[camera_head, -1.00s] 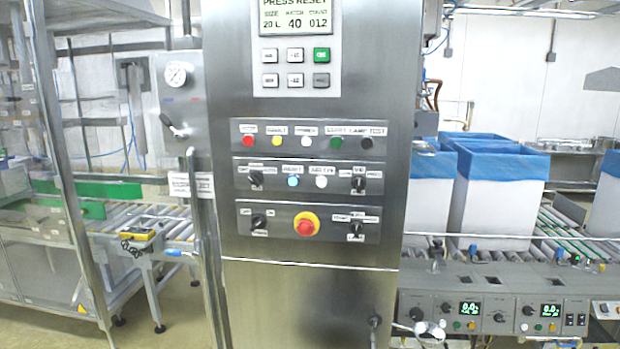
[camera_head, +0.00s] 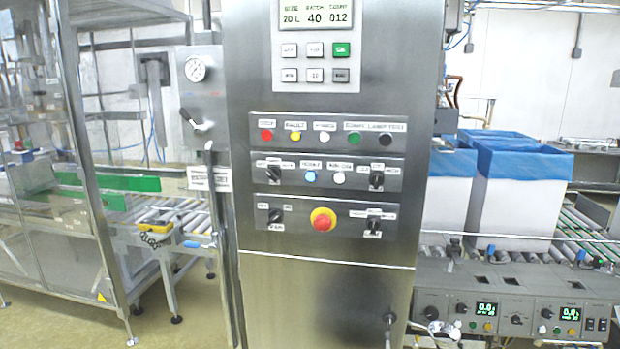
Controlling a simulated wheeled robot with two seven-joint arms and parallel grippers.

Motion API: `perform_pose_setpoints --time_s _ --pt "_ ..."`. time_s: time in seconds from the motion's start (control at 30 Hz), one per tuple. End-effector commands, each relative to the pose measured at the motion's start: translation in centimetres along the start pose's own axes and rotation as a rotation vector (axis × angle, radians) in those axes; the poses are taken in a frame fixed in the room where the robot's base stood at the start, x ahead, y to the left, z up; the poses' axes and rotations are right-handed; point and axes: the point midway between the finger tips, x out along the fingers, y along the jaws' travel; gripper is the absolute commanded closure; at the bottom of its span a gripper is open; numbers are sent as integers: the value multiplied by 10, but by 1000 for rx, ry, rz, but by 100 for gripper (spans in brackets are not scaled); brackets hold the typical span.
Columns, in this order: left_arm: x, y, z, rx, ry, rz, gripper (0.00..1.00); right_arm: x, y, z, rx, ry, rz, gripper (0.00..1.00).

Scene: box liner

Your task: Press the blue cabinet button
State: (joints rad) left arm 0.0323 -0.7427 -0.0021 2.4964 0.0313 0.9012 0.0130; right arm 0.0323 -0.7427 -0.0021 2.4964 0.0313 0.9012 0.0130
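The cabinet (camera_head: 330,293) is a tall stainless steel box in the middle of the head view. The blue button (camera_head: 310,177) is small and round, on the middle control strip, between a black rotary switch (camera_head: 273,175) on its left and a white button (camera_head: 339,178) on its right. A small label sits above it. Nothing covers the button. Neither of my grippers shows in this view.
A red emergency stop (camera_head: 323,220) on a yellow ring sits below the blue button. A display (camera_head: 316,15) and keypad are above. A gauge and lever panel (camera_head: 195,90) is on the left. Conveyors with blue-lined boxes (camera_head: 515,190) stand at right.

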Motion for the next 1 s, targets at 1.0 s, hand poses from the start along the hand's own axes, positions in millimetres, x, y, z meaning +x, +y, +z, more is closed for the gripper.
perform_pose_setpoints --time_s 1.0 --pt "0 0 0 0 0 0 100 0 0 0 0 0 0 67"
